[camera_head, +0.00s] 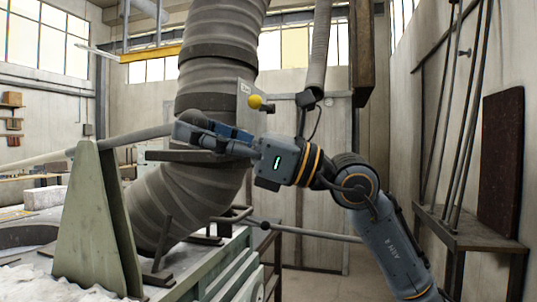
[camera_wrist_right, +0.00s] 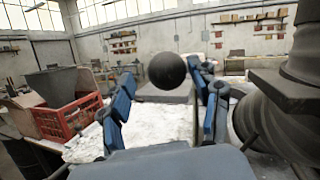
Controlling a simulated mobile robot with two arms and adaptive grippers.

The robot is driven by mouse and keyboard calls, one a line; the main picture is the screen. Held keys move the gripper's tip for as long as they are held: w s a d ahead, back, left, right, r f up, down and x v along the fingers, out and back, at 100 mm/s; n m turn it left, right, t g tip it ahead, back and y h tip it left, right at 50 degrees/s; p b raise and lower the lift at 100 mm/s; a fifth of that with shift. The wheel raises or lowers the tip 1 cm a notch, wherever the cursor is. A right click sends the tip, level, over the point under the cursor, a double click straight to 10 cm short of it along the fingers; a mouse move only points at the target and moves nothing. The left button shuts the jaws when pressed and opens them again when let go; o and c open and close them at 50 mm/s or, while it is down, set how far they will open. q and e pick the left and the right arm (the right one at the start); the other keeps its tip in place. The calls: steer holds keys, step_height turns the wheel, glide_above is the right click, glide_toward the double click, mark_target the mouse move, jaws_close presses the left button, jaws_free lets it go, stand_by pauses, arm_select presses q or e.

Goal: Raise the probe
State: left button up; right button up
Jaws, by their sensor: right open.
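My right gripper (camera_head: 184,126) reaches left in front of the large ribbed duct. It is open, and its blue-and-grey fingers also show in the right wrist view (camera_wrist_right: 165,88). A dark round ball (camera_wrist_right: 167,70) appears between the fingers there, with a visible gap on each side. In the head view a long pale bar (camera_head: 140,136) rises from the left edge past a green wedge-shaped stand (camera_head: 92,225) to the fingertips. It looks like the probe, with the ball as its end, but I cannot be sure. My left gripper is out of view.
The ribbed duct (camera_head: 222,30) stands close behind my right gripper. A yellow ball knob (camera_head: 255,102) is just above the wrist. A lower rod with a dark knob (camera_head: 264,225) sticks out below. A red crate (camera_wrist_right: 68,122) stands at left in the wrist view.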

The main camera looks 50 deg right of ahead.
steer(key=v, duration=1)
steer(key=shift+d+f+m, duration=0.25)
steer(key=shift+d+m, duration=0.05)
steer(key=shift+d, duration=0.1)
